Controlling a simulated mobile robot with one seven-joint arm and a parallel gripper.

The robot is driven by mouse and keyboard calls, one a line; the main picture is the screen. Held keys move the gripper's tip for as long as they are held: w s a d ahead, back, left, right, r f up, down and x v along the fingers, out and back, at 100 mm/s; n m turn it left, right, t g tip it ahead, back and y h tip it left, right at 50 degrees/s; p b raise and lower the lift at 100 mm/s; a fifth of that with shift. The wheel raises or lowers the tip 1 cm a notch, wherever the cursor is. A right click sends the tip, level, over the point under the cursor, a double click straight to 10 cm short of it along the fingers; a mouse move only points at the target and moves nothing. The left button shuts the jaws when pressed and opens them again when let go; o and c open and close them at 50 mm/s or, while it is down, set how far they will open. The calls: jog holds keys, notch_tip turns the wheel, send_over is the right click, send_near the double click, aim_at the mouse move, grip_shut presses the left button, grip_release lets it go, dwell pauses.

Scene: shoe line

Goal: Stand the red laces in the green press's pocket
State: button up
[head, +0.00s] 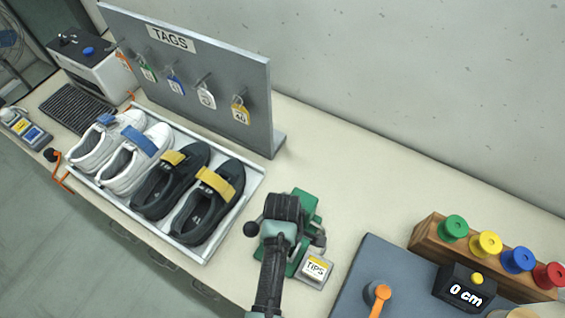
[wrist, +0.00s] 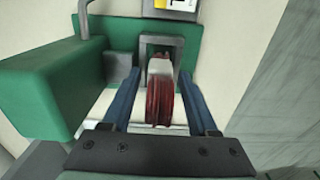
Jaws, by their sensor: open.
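The red laces (wrist: 160,100), a bundle with a pale band near its top, stand between my gripper's two blue fingers in the wrist view. My gripper (wrist: 161,82) is open, with a finger on each side of the bundle and a narrow gap visible beside it. The green press (wrist: 55,95) surrounds this spot, with a grey metal frame (wrist: 160,44) just behind the laces. The pocket's floor is hidden, so how deep the laces sit cannot be told. In the head view, my gripper (head: 283,212) covers much of the green press (head: 307,203), and the laces are hidden.
A tray (head: 250,190) of white and black shoes lies left of the press. A TIPS box (head: 314,269) sits close at its right. Further right are a grey mat (head: 375,262), a 0 cm gauge (head: 464,290) and a wooden spool rack (head: 430,236). The bench behind is clear.

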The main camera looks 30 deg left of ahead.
jog(key=shift+w+r, duration=0.1)
notch_tip(320, 180, up, 13)
jog(key=shift+f+b, duration=0.1)
jog(key=shift+b, duration=0.55)
dwell(0.3)
